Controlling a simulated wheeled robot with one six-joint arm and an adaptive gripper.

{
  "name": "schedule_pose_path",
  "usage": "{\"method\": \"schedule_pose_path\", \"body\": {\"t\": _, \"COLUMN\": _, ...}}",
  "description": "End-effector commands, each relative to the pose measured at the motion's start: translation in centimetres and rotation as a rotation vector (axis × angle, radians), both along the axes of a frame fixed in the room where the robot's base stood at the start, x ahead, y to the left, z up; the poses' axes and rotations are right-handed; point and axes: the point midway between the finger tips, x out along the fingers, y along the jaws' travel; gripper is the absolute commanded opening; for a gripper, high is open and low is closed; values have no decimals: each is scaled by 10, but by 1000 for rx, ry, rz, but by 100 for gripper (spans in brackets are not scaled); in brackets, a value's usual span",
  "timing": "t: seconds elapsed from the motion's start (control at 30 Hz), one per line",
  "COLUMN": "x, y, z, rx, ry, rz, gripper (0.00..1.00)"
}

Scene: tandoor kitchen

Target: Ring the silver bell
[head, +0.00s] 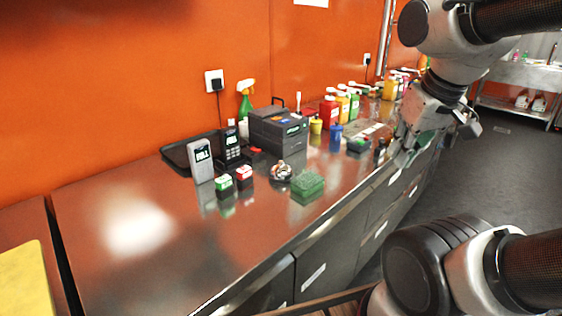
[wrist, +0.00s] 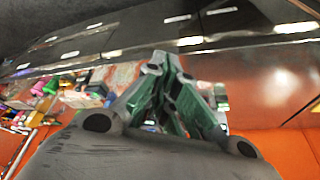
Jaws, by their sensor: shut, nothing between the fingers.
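The silver bell (head: 281,172) is a small shiny dome on the steel counter in the head view, just left of a green sponge-like block (head: 308,184). My gripper (head: 404,156) is at the right in the head view, by the counter's front edge, well to the right of the bell and apart from it. In the wrist view my gripper's fingers (wrist: 160,62) are together with nothing between them. I cannot make out the bell in the wrist view.
Small red (head: 244,174) and green (head: 223,183) boxes stand left of the bell. Several sauce bottles (head: 328,112) line the back. The counter's left front (head: 190,245) is clear.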

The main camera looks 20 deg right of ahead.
Motion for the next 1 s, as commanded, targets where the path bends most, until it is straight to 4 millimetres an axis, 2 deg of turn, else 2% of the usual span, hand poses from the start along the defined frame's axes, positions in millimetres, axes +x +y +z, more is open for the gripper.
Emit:
{"method": "schedule_pose_path", "body": {"t": 0.17, "x": 12, "y": 1, "z": -18, "rx": 1, "ry": 105, "rz": 3, "gripper": 0}}
{"method": "schedule_pose_path", "body": {"t": 0.27, "x": 31, "y": 11, "z": -29, "rx": 43, "ry": 173, "rz": -8, "gripper": 0}}
{"method": "schedule_pose_path", "body": {"t": 0.37, "x": 62, "y": 29, "z": -39, "rx": 120, "ry": 213, "rz": -25, "gripper": 0}}
{"method": "schedule_pose_path", "body": {"t": 0.57, "x": 142, "y": 75, "z": -63, "rx": 304, "ry": 207, "rz": -47, "gripper": 0}}
{"method": "schedule_pose_path", "body": {"t": 0.8, "x": 249, "y": 122, "z": -84, "rx": 487, "ry": 71, "rz": -81, "gripper": 0}}
{"method": "schedule_pose_path", "body": {"t": 0.93, "x": 300, "y": 136, "z": -79, "rx": 545, "ry": -50, "rz": -100, "gripper": 0}}
{"method": "schedule_pose_path", "body": {"t": 1.0, "x": 319, "y": 140, "z": -67, "rx": 561, "ry": -118, "rz": -103, "gripper": 0}}
